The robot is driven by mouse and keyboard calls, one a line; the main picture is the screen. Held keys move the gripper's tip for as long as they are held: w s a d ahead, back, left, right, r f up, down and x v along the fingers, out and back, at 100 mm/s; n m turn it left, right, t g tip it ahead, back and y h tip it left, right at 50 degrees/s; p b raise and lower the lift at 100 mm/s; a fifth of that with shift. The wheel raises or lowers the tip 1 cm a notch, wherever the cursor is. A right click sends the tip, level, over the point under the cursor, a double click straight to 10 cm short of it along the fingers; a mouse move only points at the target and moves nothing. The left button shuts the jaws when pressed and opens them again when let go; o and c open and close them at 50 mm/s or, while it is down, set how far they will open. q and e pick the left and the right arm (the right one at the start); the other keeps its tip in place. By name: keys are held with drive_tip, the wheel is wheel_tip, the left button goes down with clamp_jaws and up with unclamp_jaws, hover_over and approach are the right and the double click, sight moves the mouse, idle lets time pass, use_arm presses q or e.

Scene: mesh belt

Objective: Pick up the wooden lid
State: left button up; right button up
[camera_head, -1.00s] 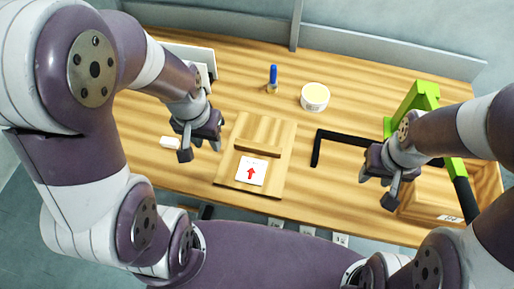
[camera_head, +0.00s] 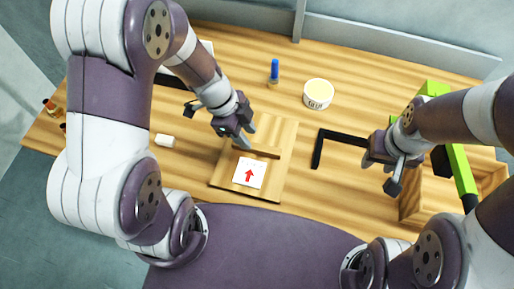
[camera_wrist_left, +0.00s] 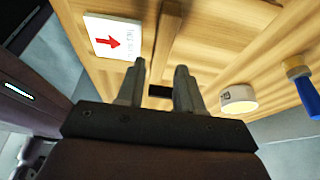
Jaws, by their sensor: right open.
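The wooden lid (camera_head: 274,185) is a flat square board lying on the table. It has a raised wooden bar (camera_head: 262,153) as a handle and a white card with a red arrow (camera_head: 249,173). It also shows in the left wrist view (camera_wrist_left: 210,45), its bar running toward the space between the fingers. My left gripper (camera_head: 246,143) is open and empty, angled down over the lid at the left part of the bar. I cannot tell whether the fingers touch it. My right gripper (camera_head: 396,177) is open and empty, right of the lid.
A wooden box (camera_head: 411,207) stands at the right by a green and black tool (camera_head: 460,170). A black L-shaped piece (camera_head: 317,150) lies right of the lid. A round tub (camera_head: 318,94) and blue-topped item (camera_head: 274,72) stand behind. A small white block (camera_head: 164,140) lies left.

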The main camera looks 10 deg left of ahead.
sight(256, 146)
use_arm(q)
drive_tip(key=x, duration=0.4)
drive_tip(key=shift+d+f, duration=0.15)
drive_tip(key=shift+f, duration=0.05)
drive_tip(key=shift+w+d+f, duration=0.15)
drive_tip(key=shift+f, duration=0.2)
clamp_jaws()
drive_tip(key=shift+r, duration=0.15)
